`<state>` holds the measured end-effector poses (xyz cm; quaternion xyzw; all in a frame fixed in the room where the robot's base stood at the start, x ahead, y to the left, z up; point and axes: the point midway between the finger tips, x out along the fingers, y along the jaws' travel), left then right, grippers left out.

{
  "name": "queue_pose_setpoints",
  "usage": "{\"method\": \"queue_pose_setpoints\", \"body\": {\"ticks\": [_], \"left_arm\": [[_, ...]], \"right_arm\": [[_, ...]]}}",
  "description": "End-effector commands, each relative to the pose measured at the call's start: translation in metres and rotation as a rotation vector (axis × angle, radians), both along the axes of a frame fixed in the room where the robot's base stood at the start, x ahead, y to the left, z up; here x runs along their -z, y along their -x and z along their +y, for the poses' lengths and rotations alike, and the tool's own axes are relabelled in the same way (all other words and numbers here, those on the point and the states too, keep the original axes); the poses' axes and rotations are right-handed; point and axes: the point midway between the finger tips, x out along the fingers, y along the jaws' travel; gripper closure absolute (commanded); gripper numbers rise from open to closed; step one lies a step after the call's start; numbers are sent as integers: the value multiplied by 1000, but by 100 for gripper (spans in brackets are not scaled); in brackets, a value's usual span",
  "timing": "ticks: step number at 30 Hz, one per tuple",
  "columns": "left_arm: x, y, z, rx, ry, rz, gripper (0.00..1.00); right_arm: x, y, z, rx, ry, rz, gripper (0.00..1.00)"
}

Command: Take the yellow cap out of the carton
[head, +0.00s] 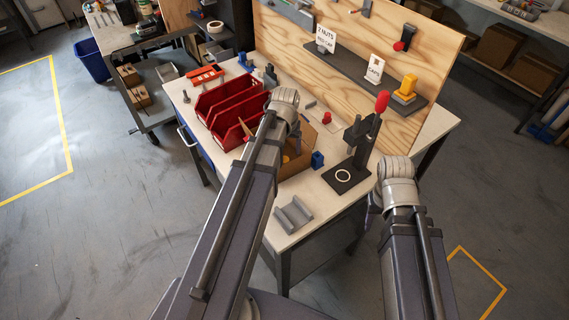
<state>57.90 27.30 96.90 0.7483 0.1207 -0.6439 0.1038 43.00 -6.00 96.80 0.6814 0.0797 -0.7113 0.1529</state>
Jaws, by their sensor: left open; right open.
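The brown carton (297,166) stands on the workbench, mostly hidden behind my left arm's wrist. A small yellow patch (286,158) shows inside it, beside my arm; I cannot make out its full shape. My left gripper (295,142) is open, pointing down over the carton and partly hidden by its own wrist. I cannot tell whether it touches anything inside. My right gripper (372,206) is open, off the bench's right front edge, mostly hidden behind its wrist and away from the carton.
Red bins (229,108) stand left of the carton. A small blue block (318,160) and a black press (356,150) with a red knob stand to its right. A grey cradle (293,214) lies at the front. A yellow part (405,89) sits on the pegboard shelf (350,68).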

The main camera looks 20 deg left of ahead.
Motion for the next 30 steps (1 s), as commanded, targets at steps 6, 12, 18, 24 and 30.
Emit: {"method": "queue_pose_setpoints", "body": {"ticks": [6,12,18,24,30], "left_arm": [[20,-3,2,0,0,0,23],[26,-4,2,0,0,0,23],[32,-6,4,-1,0,0,23],[54,-12,12,0,0,0,23],[75,-15,14,0,0,0,23]], "right_arm": [[20,0,0,0,0,0,50],[26,0,0,0,0,0,50],[32,0,0,0,0,0,50],[54,0,0,0,0,0,50],[75,0,0,0,0,0,50]]}}
